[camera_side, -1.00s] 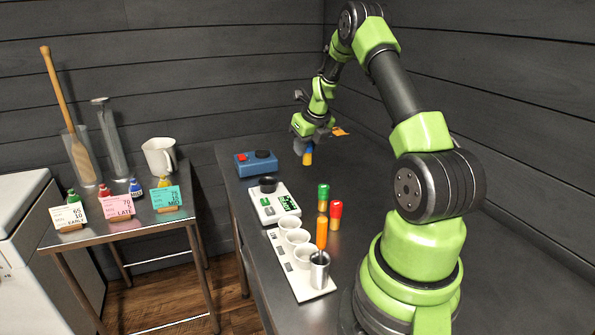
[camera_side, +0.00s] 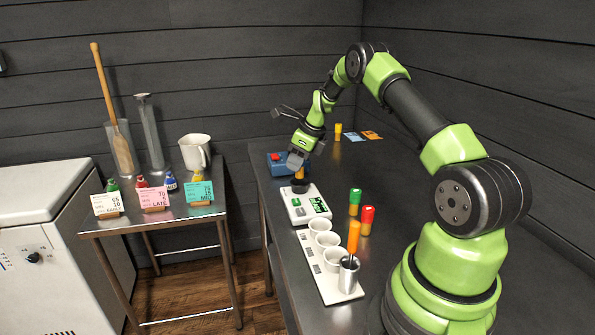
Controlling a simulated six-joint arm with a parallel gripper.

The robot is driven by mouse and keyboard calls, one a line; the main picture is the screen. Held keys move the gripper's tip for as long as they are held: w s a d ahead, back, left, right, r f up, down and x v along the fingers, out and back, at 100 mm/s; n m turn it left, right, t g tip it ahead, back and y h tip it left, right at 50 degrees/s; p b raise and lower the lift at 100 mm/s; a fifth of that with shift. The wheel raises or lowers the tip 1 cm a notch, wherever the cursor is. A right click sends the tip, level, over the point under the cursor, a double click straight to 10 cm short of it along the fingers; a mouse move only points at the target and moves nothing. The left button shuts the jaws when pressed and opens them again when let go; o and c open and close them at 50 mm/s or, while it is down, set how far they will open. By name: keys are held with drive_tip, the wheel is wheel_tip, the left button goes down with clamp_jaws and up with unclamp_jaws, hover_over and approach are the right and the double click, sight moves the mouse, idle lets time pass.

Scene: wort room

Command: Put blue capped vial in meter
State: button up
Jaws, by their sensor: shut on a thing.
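My gripper (camera_side: 297,163) is over the white meter (camera_side: 303,206) with a green display. It is shut on the blue capped vial (camera_side: 300,179). The vial is mostly hidden by my fingers, with only a small part showing just above the meter's black round well (camera_side: 300,187). I cannot tell whether the vial's lower end is inside the well or just above it.
A blue box (camera_side: 275,158) with a red button stands behind my gripper. A yellow capped vial (camera_side: 338,131) stands farther back. Green capped (camera_side: 354,201) and red capped (camera_side: 367,220) vials stand right of the meter. A white rack (camera_side: 338,287) with cups is in front.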

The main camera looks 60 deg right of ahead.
sight(297, 177)
drive_tip(key=shift+f, duration=1.45)
drive_tip(key=shift+f, duration=0.3)
drive_tip(key=o, duration=0.9)
drive_tip(key=shift+f, duration=0.1)
